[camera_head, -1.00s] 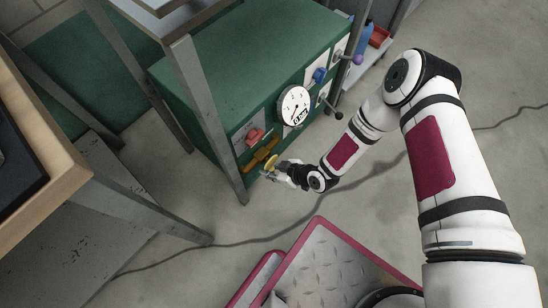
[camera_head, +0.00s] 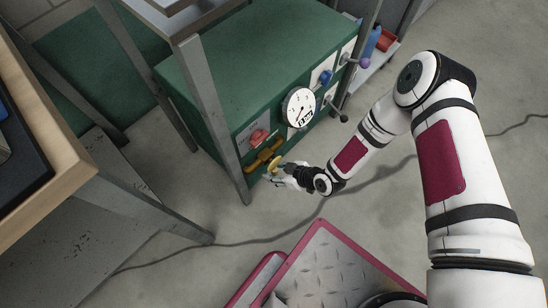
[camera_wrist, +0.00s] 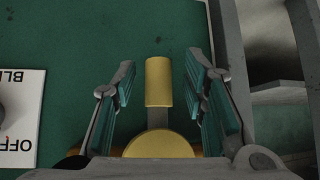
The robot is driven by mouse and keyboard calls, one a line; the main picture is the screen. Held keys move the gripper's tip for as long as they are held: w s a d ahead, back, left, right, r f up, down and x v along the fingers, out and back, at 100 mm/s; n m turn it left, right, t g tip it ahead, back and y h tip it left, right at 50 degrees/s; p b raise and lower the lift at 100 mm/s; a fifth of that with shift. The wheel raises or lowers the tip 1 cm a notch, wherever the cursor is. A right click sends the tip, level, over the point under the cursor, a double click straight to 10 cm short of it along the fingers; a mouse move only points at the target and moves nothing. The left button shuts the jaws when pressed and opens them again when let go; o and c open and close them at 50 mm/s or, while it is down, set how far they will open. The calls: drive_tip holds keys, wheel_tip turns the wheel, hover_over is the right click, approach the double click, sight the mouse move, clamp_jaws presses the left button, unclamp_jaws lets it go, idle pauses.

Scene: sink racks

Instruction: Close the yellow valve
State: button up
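The yellow valve (camera_head: 265,154) is low on the front of the green cabinet, at its left end. In the wrist view its yellow handle (camera_wrist: 158,82) is a short cylinder on a grey stem, with a round yellow disc (camera_wrist: 158,147) below. My gripper (camera_wrist: 162,85) is open. Its two fingers stand on either side of the handle, with a visible gap on each side. In the head view my gripper (camera_head: 273,177) is right at the valve, and its fingers are small and partly hard to make out.
The green cabinet (camera_head: 225,60) also bears a red valve (camera_head: 259,137), a white dial gauge (camera_head: 299,107) and a blue knob (camera_head: 325,77). A grey metal post (camera_head: 210,105) stands close to the left of the valve. A white OFF label (camera_wrist: 18,118) is at the left in the wrist view.

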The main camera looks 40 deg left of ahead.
drive_tip(key=s+v, duration=0.1)
drive_tip(key=v, duration=0.9)
drive_tip(key=shift+w+d+r, duration=0.3)
drive_tip(key=shift+w+r, duration=0.05)
drive_tip(key=shift+w, duration=0.15)
drive_tip(key=shift+w, duration=0.1)
